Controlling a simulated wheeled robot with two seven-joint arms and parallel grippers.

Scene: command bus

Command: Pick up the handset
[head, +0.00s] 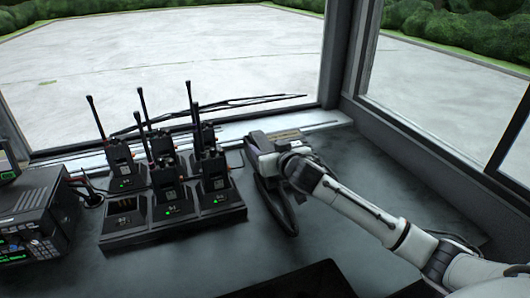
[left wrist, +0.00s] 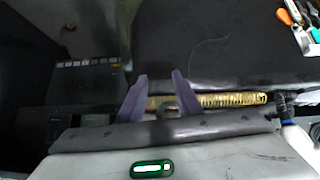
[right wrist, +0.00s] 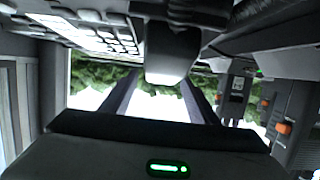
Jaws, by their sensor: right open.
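A dark handset (head: 276,208) lies on the dashboard right of the radio charger in the head view, partly hidden by my right gripper. In the right wrist view a grey, rounded handset end (right wrist: 168,58) shows between the two fingers, beside a panel of pale keys (right wrist: 95,35). My right gripper (head: 262,146) is at the far end of the handset, and its fingers (right wrist: 160,90) are spread; I cannot tell whether they touch it.
A charger (head: 170,228) with several upright radios stands left of my right arm. A radio unit (head: 35,215) is at far left. The windscreen ledge and right window frame (head: 420,145) bound the space. A yellow coil (left wrist: 230,99) lies near my left gripper.

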